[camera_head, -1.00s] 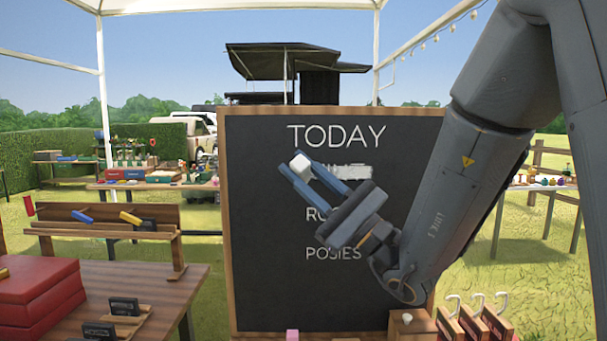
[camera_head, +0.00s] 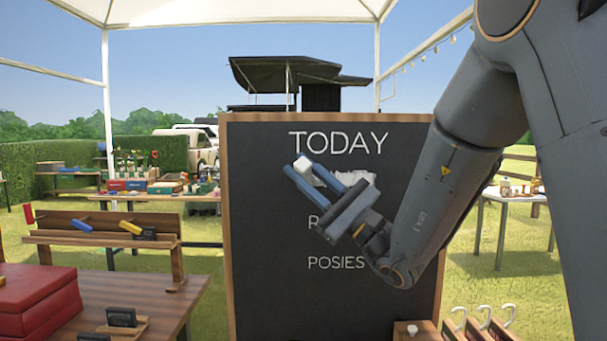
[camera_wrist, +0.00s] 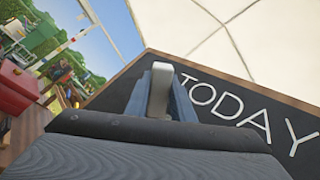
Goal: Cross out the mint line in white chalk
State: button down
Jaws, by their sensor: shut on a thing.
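The chalkboard (camera_head: 270,220) stands upright ahead of me with the heading TODAY (camera_head: 338,142) and the line POSIES (camera_head: 336,263) in white. My gripper (camera_head: 304,170) is shut on a piece of white chalk (camera_head: 302,163), held at its fingertips in front of the board, just below the T of the heading. A pale white smudge (camera_head: 358,178) shows right of the fingertips, at the first line under the heading. My gripper hides most of that line and part of the line below it. In the wrist view the chalk (camera_wrist: 160,92) stands between the fingers. I cannot tell whether it touches the board.
A wooden table (camera_head: 165,312) with red boxes (camera_head: 40,300) and small dark holders is at the front left. A wooden rack (camera_head: 90,222) with blue and yellow tools stands behind it. Several white hooks (camera_head: 484,315) on wooden blocks are at the bottom right.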

aim_at(303, 175)
jog(key=shift+w, duration=0.45)
dwell(0.6)
jog(key=shift+s+d+b, duration=0.15)
jog(key=shift+d+b, duration=0.65)
jog(key=shift+d, duration=3.25)
jog(key=shift+a, duration=0.15)
jog(key=shift+a+b, duration=0.35)
jog(key=shift+a, duration=3.55)
jog(key=shift+s+a+p, duration=0.1)
jog(key=shift+s+p, duration=0.2)
jog(key=shift+s, duration=2.6)
